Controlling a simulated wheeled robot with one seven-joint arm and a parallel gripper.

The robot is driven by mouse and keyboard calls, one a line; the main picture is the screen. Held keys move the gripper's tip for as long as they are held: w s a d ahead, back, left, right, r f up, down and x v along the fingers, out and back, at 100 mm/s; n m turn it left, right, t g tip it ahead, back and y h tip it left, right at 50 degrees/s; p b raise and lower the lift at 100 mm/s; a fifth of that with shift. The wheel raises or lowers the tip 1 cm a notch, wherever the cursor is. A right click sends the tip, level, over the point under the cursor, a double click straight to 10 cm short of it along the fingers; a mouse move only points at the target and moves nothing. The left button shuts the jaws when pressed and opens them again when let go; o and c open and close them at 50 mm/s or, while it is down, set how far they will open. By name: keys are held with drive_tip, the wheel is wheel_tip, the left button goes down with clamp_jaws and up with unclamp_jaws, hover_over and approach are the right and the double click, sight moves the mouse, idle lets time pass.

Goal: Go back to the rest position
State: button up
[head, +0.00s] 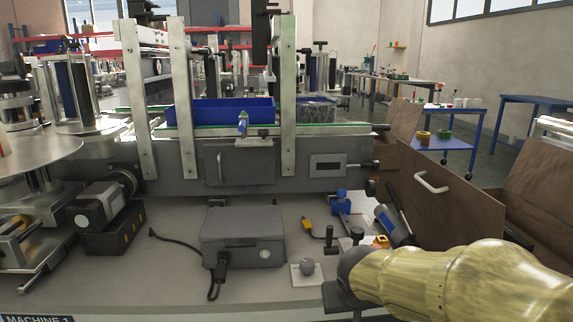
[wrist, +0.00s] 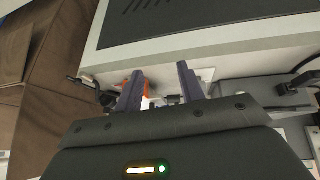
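My gripper (wrist: 158,88) shows in the wrist view with two dark fingers held apart and nothing clearly between them. Past the fingers, small orange, white and dark parts show near a pale machine edge. In the head view my yellow arm reaches in from the lower right over the front of the machine table (head: 300,215). Its dark end is near small knobs and fittings, and the fingertips are hard to make out there.
The labelling machine (head: 245,165) carries a blue bin (head: 220,112) on its conveyor. A grey box (head: 243,236) with a cable stands on the table. A brown panel with a white handle (head: 431,183) is close beyond my arm. A blue cart (head: 443,142) stands farther right.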

drive_tip(key=s+d+g+y+p, duration=0.1)
drive_tip(key=s+d+g+p, duration=0.25)
drive_tip(key=s+p, duration=0.55)
drive_tip(key=w+p+v, duration=0.2)
drive_tip(key=p+v, duration=0.9)
drive_tip(key=p, duration=0.1)
drive_tip(key=w+r+p+v, duration=0.1)
drive_tip(key=w+p+v, duration=0.2)
drive_tip(key=p+v, duration=0.9)
drive_tip(key=w+r+p+v, duration=0.1)
drive_tip(key=w+p+v, duration=0.2)
drive_tip(key=p+v, duration=0.9)
drive_tip(key=shift+a+m+p, duration=0.3)
drive_tip(key=shift+a+p, duration=0.15)
drive_tip(key=shift+r, duration=0.15)
